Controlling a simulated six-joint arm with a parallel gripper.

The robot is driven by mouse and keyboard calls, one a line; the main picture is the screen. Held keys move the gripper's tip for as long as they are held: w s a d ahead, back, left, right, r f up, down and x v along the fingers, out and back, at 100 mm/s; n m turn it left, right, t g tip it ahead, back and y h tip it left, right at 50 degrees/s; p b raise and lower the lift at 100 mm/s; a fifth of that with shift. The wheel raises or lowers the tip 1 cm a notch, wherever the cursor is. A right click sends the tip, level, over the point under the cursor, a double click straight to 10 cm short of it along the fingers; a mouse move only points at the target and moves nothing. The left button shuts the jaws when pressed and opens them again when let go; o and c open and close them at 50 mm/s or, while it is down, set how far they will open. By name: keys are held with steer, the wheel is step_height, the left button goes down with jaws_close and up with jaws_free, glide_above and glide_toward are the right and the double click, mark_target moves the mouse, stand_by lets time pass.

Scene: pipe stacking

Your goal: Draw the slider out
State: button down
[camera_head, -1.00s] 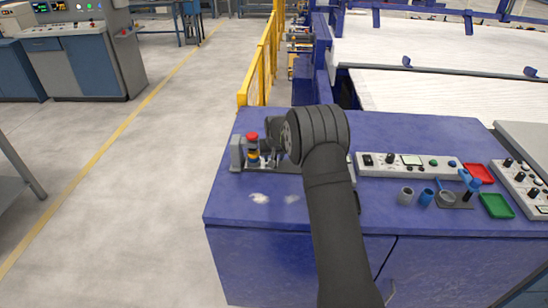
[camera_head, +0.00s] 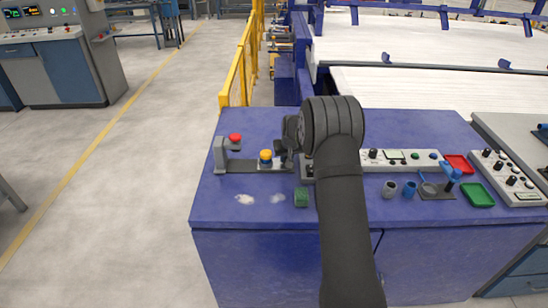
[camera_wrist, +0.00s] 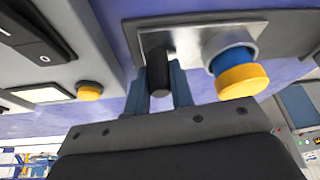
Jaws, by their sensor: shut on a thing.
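The slider is a light metal plate (camera_head: 272,168) at the right part of a dark track (camera_head: 243,167). It carries a short blue pipe (camera_wrist: 231,60) with a yellow piece (camera_head: 266,155), also clear in the wrist view (camera_wrist: 242,80). A black knob (camera_wrist: 157,73) stands on the plate beside it. My gripper (camera_wrist: 160,88) is shut on this knob, one finger on each side. In the head view my gripper (camera_head: 285,156) is partly hidden by my wrist. A red piece (camera_head: 235,138) sits at the grey bracket (camera_head: 220,155) at the track's left end, apart from the yellow piece.
A control box (camera_head: 402,162) with knobs and buttons lies right of the track, close to my gripper. A green block (camera_head: 301,197) stands in front. Grey (camera_head: 389,189) and blue (camera_head: 409,190) cups, a red tray (camera_head: 458,163) and a green tray (camera_head: 481,194) lie right.

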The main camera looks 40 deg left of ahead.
steer(key=shift+w+d+f, duration=0.1)
steer(key=shift+w+d, duration=0.1)
steer(key=shift+d, duration=0.05)
steer(key=c, duration=1.3)
jaws_free()
steer(key=shift+o, duration=0.2)
steer(key=shift+r, duration=0.45)
steer(key=v, duration=1.6)
steer(key=shift+d+r, duration=0.15)
steer(key=shift+r, duration=0.15)
steer(key=shift+f, duration=0.1)
